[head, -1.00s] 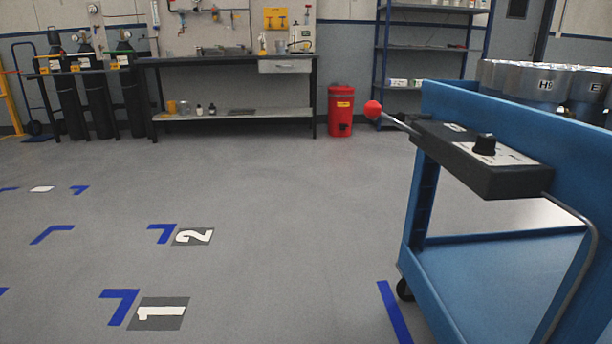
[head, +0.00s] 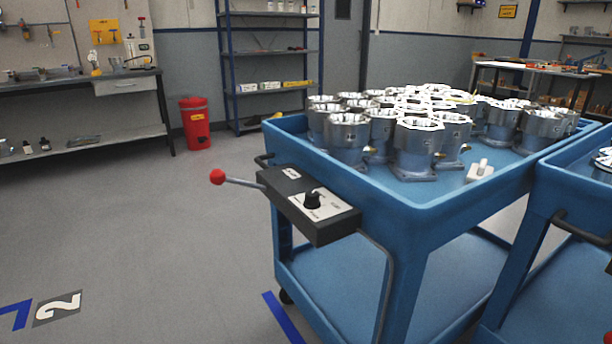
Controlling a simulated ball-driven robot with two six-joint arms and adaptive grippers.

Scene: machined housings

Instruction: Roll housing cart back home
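The blue housing cart (head: 400,222) stands at the right in the head view. Its top tray carries several silver machined housings (head: 417,140) and a small white part (head: 480,170). A black control box (head: 308,204) with a dial is mounted on its near left end, with a red-knobbed lever (head: 218,177) sticking out to the left. A dark handle bar shows behind the box. Neither of my grippers is in view.
A second blue cart (head: 570,205) stands close on the right, partly cut off. Blue floor tape (head: 283,318) lies by the cart's wheel, and a floor mark "2" (head: 57,307) at lower left. A red bin (head: 195,122), workbench (head: 80,110) and shelf rack (head: 272,75) stand behind. The left floor is open.

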